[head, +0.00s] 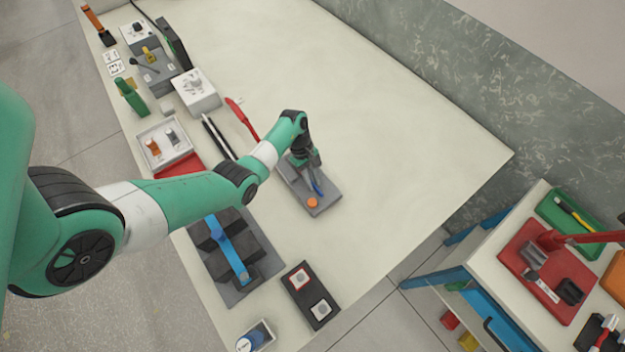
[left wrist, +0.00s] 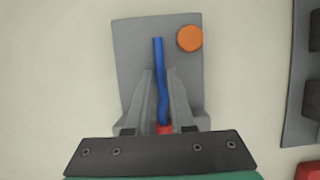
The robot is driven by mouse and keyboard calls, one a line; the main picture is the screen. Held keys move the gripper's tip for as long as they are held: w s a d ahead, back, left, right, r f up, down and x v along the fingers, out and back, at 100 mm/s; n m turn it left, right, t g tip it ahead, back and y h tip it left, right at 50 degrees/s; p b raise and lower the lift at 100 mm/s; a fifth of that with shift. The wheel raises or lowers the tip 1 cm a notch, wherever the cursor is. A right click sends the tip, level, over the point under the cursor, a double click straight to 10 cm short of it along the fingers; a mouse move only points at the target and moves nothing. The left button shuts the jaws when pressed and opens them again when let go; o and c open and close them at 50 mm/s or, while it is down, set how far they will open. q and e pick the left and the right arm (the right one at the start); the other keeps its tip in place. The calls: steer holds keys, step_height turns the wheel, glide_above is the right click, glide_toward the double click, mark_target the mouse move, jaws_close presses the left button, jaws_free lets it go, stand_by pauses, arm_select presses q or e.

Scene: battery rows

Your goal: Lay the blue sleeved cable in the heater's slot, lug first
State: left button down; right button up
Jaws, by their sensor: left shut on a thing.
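My left gripper (head: 315,181) is over the middle of a grey plate (head: 325,202) that has an orange round knob (head: 312,202) at its near end. In the left wrist view my left gripper (left wrist: 161,76) is shut on the thin blue cable (left wrist: 158,52). The cable runs between the fingers and past their tips over the plate, its far end beside the orange knob (left wrist: 190,38). A red piece (left wrist: 164,129) shows at its other end, near the palm. No slot or lug can be made out, and whether the cable touches the plate is unclear. My right gripper is out of view.
A dark fixture with a blue strip (head: 229,250) stands at the table's near left side. A black block with two pale squares (head: 311,295) lies nearby. Trays and tools line the left edge. The table's far right is clear. A side cart (head: 480,262) holds a red tray (head: 522,252).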

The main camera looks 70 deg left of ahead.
arm_select(q)
steer(key=c, duration=0.7)
jaws_free()
steer(key=p+v, duration=0.3)
steer(key=v, duration=0.8)
steer(key=shift+a+r, duration=0.2)
steer(key=shift+r, duration=0.1)
